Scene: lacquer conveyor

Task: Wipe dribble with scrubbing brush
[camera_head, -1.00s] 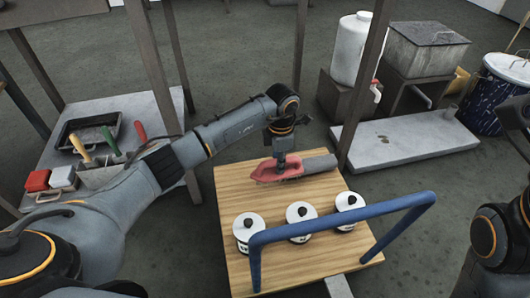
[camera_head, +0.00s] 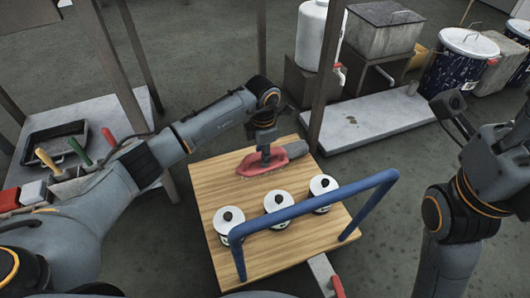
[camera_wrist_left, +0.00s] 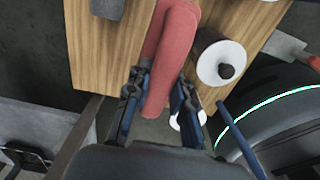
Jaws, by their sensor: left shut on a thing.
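A scrubbing brush with a red body (camera_head: 262,165) and pale bristles is held just above the wooden board of a cart; whether it touches the board I cannot tell. My left gripper (camera_head: 265,153) is shut on it from above. In the left wrist view the red brush (camera_wrist_left: 168,55) runs between the fingers (camera_wrist_left: 155,98). Small dark spots (camera_head: 352,120), perhaps the dribble, lie on the pale low platform (camera_head: 385,120) near the white tank's tap. They are apart from the brush. My right arm shows at the right edge; its fingertips are not clear.
The board (camera_head: 205,185) carries three white lidded pots (camera_head: 277,203) and has a blue rail (camera_head: 310,215) in front. A grey object (camera_head: 296,149) lies beside the brush. The white tank (camera_head: 318,35) stands behind a dark post. A side table (camera_head: 85,115) is at left.

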